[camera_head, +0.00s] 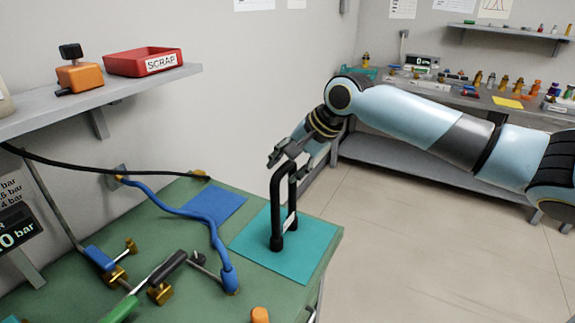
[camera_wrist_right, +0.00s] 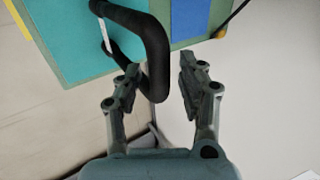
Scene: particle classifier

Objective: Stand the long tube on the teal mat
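The long tube (camera_head: 275,205) is a black bent tube shaped like an upside-down U, with a white label on one leg. It appears upright, with its lower ends at the teal mat (camera_head: 256,262) near the bench's right corner. My right gripper (camera_head: 284,152) is at the tube's top bend. In the right wrist view the gripper (camera_wrist_right: 157,78) is open, with the tube's bend (camera_wrist_right: 155,45) reaching between the spread fingers and a gap on the right side. The teal mat (camera_wrist_right: 65,40) lies beyond. My left gripper is in neither view.
A blue mat (camera_head: 218,203) lies beside the teal mat on the green bench (camera_head: 185,240). A blue hose (camera_head: 185,211), brass fittings and a green-handled tool crowd the left. A shelf with a red SCRAP tray (camera_head: 115,64) overhangs the upper left. Open floor lies right.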

